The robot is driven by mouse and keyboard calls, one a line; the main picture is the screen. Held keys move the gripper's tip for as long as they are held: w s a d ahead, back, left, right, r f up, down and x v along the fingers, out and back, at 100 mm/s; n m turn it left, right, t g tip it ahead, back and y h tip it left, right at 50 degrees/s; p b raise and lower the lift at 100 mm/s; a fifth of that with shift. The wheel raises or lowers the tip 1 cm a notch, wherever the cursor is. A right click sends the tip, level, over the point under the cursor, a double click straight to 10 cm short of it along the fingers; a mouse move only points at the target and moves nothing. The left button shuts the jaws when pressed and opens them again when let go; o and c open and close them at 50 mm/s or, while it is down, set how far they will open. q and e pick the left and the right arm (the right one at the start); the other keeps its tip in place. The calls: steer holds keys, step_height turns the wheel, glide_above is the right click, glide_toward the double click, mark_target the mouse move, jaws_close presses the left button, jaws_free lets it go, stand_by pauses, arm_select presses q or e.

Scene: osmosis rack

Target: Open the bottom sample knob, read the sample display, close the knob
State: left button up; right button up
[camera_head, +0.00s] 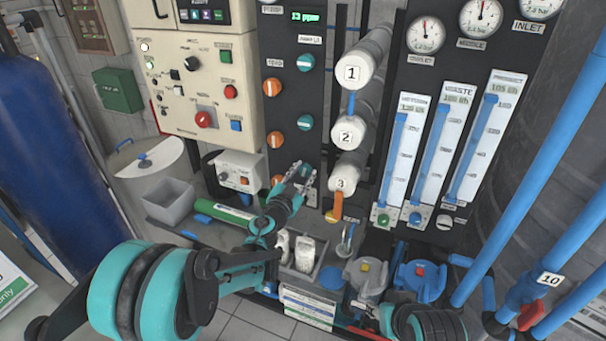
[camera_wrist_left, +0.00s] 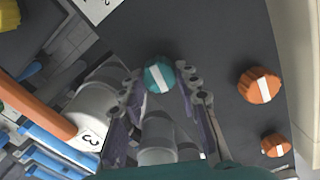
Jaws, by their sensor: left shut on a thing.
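The bottom sample knob (camera_wrist_left: 159,75) is teal with a white bar and sits on the dark panel (camera_wrist_left: 215,45) between my left gripper's fingers in the left wrist view. My left gripper (camera_head: 302,172) is shut on this knob and largely hides it in the head view. The white bar looks tilted in the wrist view. The sample display (camera_head: 305,16) at the top of the panel shows green digits that look like 13 ppm. Two more teal knobs, the upper (camera_head: 305,62) and the middle (camera_head: 305,123), are above. My right gripper is not in view.
Orange knobs (camera_head: 272,87) line the panel's left side. White cylinders marked 1, 2 and 3 (camera_head: 344,178) stand close on the right, with an orange handle (camera_head: 338,206) below. A grey bin (camera_head: 168,200) and a green cylinder (camera_head: 222,213) lie at lower left.

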arm_select(q)
steer(key=m, duration=0.8)
steer(key=shift+f, duration=0.1)
steer(key=m, duration=0.3)
steer(key=shift+m+b, duration=0.3)
steer(key=shift+b, duration=0.05)
steer(key=shift+f+m, duration=0.1)
steer(key=shift+m, duration=1.8)
steer(key=o, duration=1.2)
steer(key=shift+c, duration=0.2)
steer(key=shift+s, duration=0.1)
